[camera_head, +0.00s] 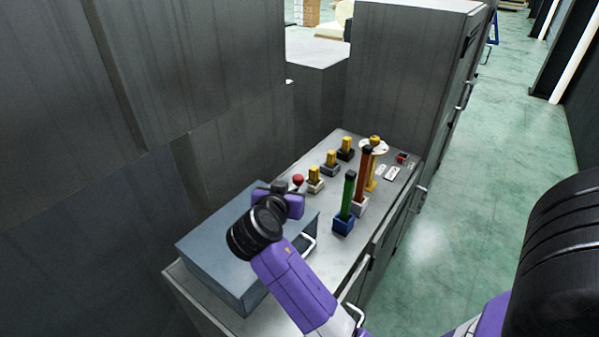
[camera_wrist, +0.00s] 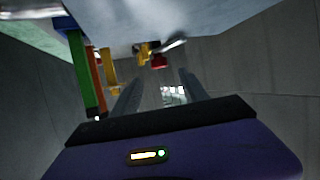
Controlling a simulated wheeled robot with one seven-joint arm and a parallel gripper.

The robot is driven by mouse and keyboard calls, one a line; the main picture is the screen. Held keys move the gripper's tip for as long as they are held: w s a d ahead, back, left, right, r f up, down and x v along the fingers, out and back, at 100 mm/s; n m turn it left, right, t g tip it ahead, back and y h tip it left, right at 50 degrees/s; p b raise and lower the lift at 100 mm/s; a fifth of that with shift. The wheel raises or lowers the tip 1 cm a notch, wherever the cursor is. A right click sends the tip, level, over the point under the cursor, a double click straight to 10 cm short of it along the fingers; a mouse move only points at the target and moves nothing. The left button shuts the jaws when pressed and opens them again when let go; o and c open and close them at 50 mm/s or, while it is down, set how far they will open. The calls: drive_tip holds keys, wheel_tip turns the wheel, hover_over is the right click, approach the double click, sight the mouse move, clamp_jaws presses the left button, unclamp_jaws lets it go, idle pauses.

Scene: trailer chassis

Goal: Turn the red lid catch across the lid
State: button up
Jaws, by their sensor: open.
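A small red rounded piece (camera_head: 298,180), which looks like the red lid catch, shows just beyond my gripper, near the far edge of a blue-grey box (camera_head: 225,255). I cannot tell which way it is turned. My gripper (camera_head: 281,187) is above the far part of the box, its fingertips mostly hidden in the head view. In the wrist view, which looks upside down, my gripper (camera_wrist: 158,90) has its two grey fingers apart with nothing seen held between them. A red piece (camera_wrist: 158,62) shows beyond the fingers, apart from them, close to a yellow piece (camera_wrist: 143,52).
A green handle (camera_head: 348,196) and a red-brown handle (camera_head: 364,178) stand upright right of my gripper. Several yellow-topped posts (camera_head: 315,177) line the metal counter (camera_head: 255,324) beyond it. A tall grey wall (camera_head: 90,150) closes the left side. The green floor (camera_head: 455,200) is clear at right.

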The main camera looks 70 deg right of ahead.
sight(297, 178)
drive_tip(key=p+x, duration=0.2)
drive_tip(key=x, duration=0.5)
drive_tip(key=shift+d, duration=0.2)
clamp_jaws()
idle(1.2)
